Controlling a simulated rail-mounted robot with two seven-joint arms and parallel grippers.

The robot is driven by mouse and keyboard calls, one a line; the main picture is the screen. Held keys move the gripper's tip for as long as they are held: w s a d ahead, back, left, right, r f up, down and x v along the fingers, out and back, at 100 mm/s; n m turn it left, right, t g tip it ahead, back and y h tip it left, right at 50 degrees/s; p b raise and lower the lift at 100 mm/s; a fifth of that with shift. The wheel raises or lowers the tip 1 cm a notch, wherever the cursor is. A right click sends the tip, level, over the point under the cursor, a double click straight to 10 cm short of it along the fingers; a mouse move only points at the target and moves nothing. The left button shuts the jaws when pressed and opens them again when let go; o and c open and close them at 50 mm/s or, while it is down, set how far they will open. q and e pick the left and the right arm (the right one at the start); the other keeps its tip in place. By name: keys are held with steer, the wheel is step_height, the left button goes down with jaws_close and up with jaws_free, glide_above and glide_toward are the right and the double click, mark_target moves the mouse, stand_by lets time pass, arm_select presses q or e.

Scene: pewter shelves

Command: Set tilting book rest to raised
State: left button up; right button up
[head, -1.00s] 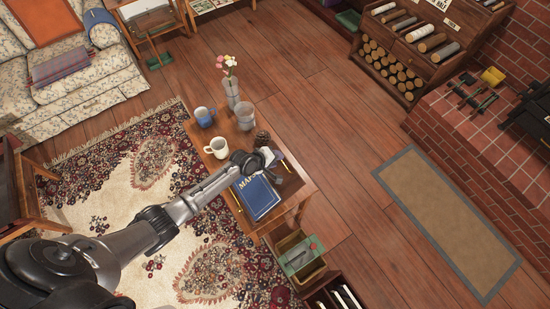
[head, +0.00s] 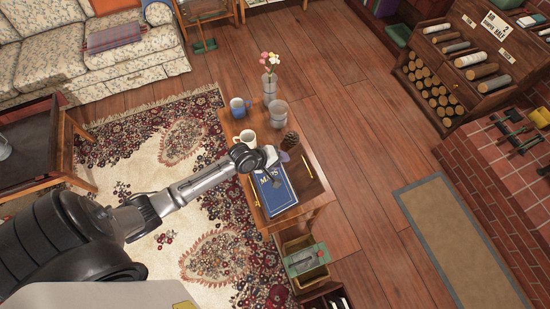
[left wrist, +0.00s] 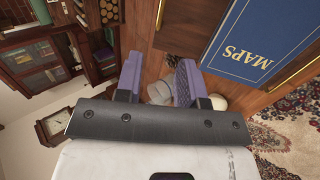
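A blue book marked MAPS (head: 275,192) lies on the low wooden table (head: 233,128). It also shows in the left wrist view (left wrist: 262,38). Thin brass bars flank the book, with a wooden panel that I take for the book rest (head: 302,184) beneath it. The panel looks about flat with the tabletop; its exact tilt is hard to tell. My left gripper (head: 280,158) is over the book's far end in the head view. In the left wrist view its purple fingers (left wrist: 158,78) are apart with nothing held between them. My right gripper is not in view.
A white mug (head: 248,138), a blue mug (head: 238,106), a grey cup (head: 277,110), a flower vase (head: 269,85) and a pinecone (head: 290,141) stand on the table near my left gripper. An open box (head: 305,262) is beyond the table's near end.

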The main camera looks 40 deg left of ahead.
arm_select(q)
steer(key=shift+v, duration=1.25)
